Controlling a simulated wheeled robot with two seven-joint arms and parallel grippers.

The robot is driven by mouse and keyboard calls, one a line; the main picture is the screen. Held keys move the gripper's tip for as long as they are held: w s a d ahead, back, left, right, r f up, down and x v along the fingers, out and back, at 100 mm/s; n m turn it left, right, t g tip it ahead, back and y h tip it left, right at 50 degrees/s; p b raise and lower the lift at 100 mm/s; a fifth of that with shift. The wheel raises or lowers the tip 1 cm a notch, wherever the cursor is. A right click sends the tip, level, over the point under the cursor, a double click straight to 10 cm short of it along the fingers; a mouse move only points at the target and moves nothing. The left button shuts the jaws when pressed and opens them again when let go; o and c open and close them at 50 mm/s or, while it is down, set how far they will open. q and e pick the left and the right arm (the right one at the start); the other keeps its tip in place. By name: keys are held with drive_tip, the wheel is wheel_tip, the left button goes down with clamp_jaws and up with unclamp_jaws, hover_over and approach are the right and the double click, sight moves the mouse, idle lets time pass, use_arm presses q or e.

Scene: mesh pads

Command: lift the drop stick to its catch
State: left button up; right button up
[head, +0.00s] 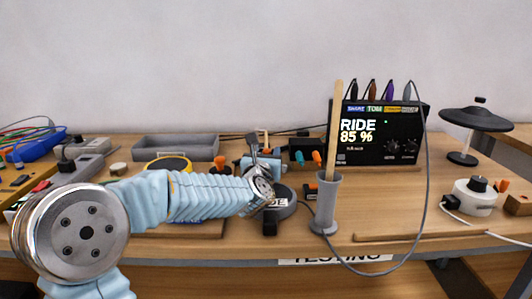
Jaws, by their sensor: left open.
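A pale wooden stick (335,130), which I take to be the drop stick, stands nearly upright in a grey tube holder (326,203) on the bench. Its lower end is hidden inside the tube. I cannot make out a catch. My left arm reaches in from the left, and my left gripper (258,150) is left of the stick and apart from it. The gripper is open; it is small here and overlaps the clutter behind it. My right gripper is not in view.
A black drum module (378,135) reading "RIDE 85 %" stands behind the stick. A grey cable (425,180) loops from it past the bench's front edge. A black cymbal pad (476,119) stands at right. A grey tray (175,147) and tools lie at left.

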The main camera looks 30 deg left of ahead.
use_arm(q)
clamp_jaws()
idle(0.3)
